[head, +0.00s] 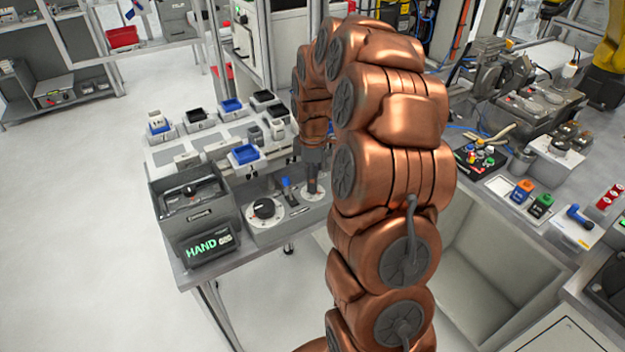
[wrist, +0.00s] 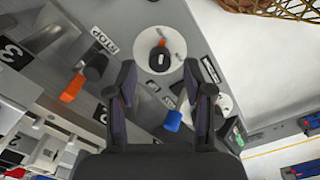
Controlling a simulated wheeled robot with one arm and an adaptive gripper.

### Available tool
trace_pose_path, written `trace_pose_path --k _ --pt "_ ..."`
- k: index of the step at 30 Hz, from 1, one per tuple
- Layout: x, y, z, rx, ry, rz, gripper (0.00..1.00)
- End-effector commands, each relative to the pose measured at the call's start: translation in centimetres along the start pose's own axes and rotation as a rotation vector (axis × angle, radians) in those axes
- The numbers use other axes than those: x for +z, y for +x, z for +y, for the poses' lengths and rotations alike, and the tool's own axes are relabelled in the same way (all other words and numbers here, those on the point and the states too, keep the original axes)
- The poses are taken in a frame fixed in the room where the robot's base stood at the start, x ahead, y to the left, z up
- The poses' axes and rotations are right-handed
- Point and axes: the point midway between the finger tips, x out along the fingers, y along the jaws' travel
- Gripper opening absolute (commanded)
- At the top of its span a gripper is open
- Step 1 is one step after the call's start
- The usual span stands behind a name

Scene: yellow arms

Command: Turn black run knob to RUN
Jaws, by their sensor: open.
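A black knob (wrist: 159,58) with a pale pointer mark sits on a white round dial (wrist: 172,34). In the wrist view it lies between and beyond my fingertips, with no contact visible. Tilted labels flank the dial; the left label (wrist: 103,40) seems to read STOP, and the right label (wrist: 210,68) is unclear. My gripper (wrist: 163,80) is open and empty. In the head view my gripper (head: 313,172) points down over the right-hand dial (head: 314,195) and hides most of its knob.
A larger black knob (head: 264,208) is left of my gripper. A blue-topped lever (head: 287,184) stands close by; its blue tip (wrist: 172,121) is below the fingers. An orange-tipped lever (wrist: 85,77) is at left. A display (head: 207,245) reads HAND. Small bins stand behind.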

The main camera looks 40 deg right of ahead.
Motion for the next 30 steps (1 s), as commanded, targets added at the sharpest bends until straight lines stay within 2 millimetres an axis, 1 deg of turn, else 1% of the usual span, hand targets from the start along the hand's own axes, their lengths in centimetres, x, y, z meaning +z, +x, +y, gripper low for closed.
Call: trace_pose_path --k 3,7,17,30 --pt "0.0 1.2 0.0 -0.001 0.0 -0.001 0.51" --pt "0.0 2.0 -0.1 -0.001 0.0 -0.001 0.51" --pt "0.0 2.4 0.0 0.002 0.001 0.0 0.51" --pt "0.0 2.4 0.0 0.002 0.001 0.0 0.07"
